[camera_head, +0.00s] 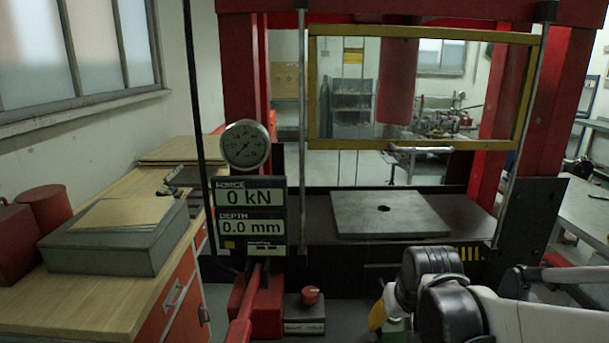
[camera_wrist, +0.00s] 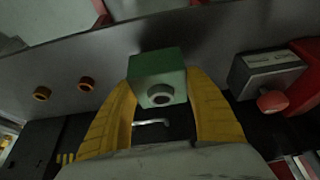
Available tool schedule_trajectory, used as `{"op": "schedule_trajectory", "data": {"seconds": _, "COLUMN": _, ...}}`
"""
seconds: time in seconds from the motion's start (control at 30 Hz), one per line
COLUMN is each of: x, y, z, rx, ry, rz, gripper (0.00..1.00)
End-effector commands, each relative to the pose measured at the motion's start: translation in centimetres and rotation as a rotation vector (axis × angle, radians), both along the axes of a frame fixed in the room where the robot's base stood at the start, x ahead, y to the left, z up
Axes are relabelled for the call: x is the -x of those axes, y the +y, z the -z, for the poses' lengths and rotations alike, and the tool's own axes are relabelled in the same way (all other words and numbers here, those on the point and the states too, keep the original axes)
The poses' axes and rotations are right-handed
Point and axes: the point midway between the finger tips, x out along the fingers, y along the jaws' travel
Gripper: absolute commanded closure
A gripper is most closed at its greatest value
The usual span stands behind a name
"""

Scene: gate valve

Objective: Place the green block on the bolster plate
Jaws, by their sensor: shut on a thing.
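The green block (camera_wrist: 157,66) is in the wrist view, with a round grey boss and dark hole on its near face. My gripper (camera_wrist: 161,84) is shut on it, one yellow finger on each side. In the head view my gripper (camera_head: 380,316) is at the lower right, in front of and below the press bed. Only a small part of the green block (camera_head: 396,329) shows there, behind my arm. The bolster plate (camera_head: 355,217) is a flat grey square with a dark central hole. It lies on the press bed and its top is bare.
The red press ram (camera_head: 397,80) hangs above the plate, behind a raised yellow-framed guard (camera_head: 425,145). The readout panel (camera_head: 251,213) shows 0 kN and 0.0 mm. A red-knobbed control box (camera_head: 305,318) and red lever (camera_head: 243,318) stand lower left. A wooden bench is at left.

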Motion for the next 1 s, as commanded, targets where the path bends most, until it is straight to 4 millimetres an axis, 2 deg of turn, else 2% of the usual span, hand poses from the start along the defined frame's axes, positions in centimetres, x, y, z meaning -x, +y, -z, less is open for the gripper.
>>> {"op": "schedule_trajectory", "data": {"seconds": 0.17, "x": -0.1, "y": 0.7, "z": 0.4, "rx": 0.001, "ry": -0.002, "rz": 0.000, "gripper": 0.83}}
{"op": "schedule_trajectory", "data": {"seconds": 0.57, "x": -0.1, "y": 0.3, "z": 0.0, "rx": 0.001, "ry": -0.002, "rz": 0.001, "gripper": 0.83}}
{"op": "schedule_trajectory", "data": {"seconds": 0.67, "x": -0.1, "y": -1.0, "z": -0.6, "rx": 0.000, "ry": 0.000, "rz": 0.005, "gripper": 0.83}}
{"op": "schedule_trajectory", "data": {"seconds": 0.77, "x": 0.0, "y": -3.2, "z": -1.7, "rx": 0.000, "ry": 0.004, "rz": 0.009, "gripper": 0.83}}
{"op": "schedule_trajectory", "data": {"seconds": 1.0, "x": 1.1, "y": -10.2, "z": -4.9, "rx": -0.002, "ry": 0.006, "rz": 0.011, "gripper": 0.83}}
